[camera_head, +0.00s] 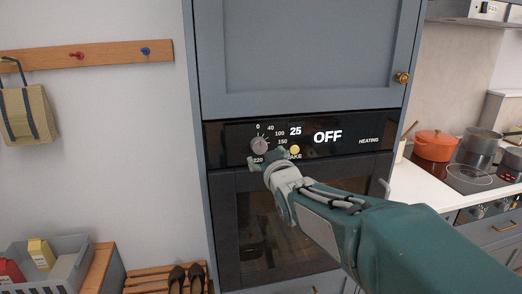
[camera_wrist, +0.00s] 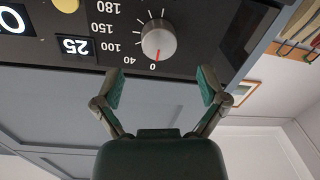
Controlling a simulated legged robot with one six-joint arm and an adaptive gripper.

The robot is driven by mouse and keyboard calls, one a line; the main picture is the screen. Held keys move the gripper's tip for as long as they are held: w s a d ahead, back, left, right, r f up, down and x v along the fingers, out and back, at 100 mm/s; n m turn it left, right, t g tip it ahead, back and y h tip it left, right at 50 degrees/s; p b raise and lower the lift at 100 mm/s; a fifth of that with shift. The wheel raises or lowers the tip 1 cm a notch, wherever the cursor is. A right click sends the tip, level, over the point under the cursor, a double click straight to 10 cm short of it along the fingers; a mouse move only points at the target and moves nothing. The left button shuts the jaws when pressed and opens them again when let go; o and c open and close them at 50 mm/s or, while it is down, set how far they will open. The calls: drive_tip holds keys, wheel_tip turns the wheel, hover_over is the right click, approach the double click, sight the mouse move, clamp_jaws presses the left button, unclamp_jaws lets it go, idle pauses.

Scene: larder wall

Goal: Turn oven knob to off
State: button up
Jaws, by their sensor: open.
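The oven knob (camera_head: 259,146) is a round grey dial on the black control panel (camera_head: 350,136). In the upside-down wrist view, the knob (camera_wrist: 158,42) has its red pointer at the 0 mark. The oven display (camera_head: 327,137) reads OFF, and a smaller display (camera_head: 295,131) reads 25. My gripper (camera_wrist: 160,86) is open and empty. Its two fingers are spread wide, apart from the knob, with the knob beyond the gap between them. In the head view, my gripper (camera_head: 267,160) covers the panel just below the knob and hides some scale marks.
A round yellow button (camera_head: 295,149) is right of the knob. A blue-grey cabinet (camera_head: 305,50) is above the panel and the dark oven door (camera_head: 250,215) below. A countertop with an orange pot (camera_head: 435,146) stands to the right. A grey basket (camera_head: 65,270) is at lower left.

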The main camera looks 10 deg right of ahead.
drive_tip(key=s, duration=0.6)
drive_tip(key=shift+s, duration=0.2)
drive_tip(key=shift+d, duration=0.15)
